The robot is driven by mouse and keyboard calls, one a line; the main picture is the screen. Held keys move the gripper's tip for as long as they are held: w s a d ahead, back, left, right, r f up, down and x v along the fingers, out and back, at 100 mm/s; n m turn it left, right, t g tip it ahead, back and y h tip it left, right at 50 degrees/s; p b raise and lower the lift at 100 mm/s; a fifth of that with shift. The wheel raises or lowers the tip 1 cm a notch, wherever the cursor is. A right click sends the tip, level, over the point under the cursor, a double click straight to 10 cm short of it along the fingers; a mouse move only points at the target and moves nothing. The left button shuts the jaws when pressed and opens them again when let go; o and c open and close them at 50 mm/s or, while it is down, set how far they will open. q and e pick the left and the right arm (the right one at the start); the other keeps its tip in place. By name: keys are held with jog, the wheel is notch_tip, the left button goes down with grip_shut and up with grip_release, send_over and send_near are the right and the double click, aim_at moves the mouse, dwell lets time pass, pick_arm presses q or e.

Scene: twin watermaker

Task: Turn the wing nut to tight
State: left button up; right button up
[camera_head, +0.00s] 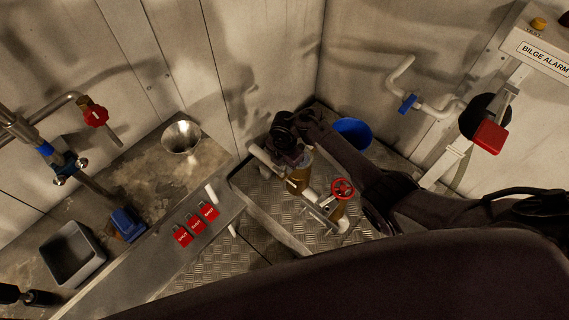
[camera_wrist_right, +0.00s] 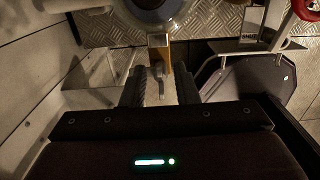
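In the right wrist view, a small pale metal piece (camera_wrist_right: 162,90), which looks like the wing nut, stands between the two dark fingers of my right gripper (camera_wrist_right: 160,92). The fingers are apart, with a gap on each side of the piece; I cannot tell whether either touches it. A yellowish upright part (camera_wrist_right: 158,58) is just beyond it, below a round fitting (camera_wrist_right: 155,12). In the head view my right gripper (camera_head: 287,133) reaches down over the pipe and filter assembly (camera_head: 298,180) and hides the wing nut.
A red handwheel (camera_head: 342,188) stands close right of the assembly, under my right arm. A blue bucket (camera_head: 352,132) is behind. Red tags (camera_head: 196,224), a metal funnel (camera_head: 181,138) and a grey bin (camera_head: 72,253) are on the left. Bare tread plate (camera_head: 205,270) lies in front.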

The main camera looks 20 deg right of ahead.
grip_shut()
pick_arm(q)
jog(key=shift+s+f, duration=0.1)
jog(key=shift+s, duration=1.15)
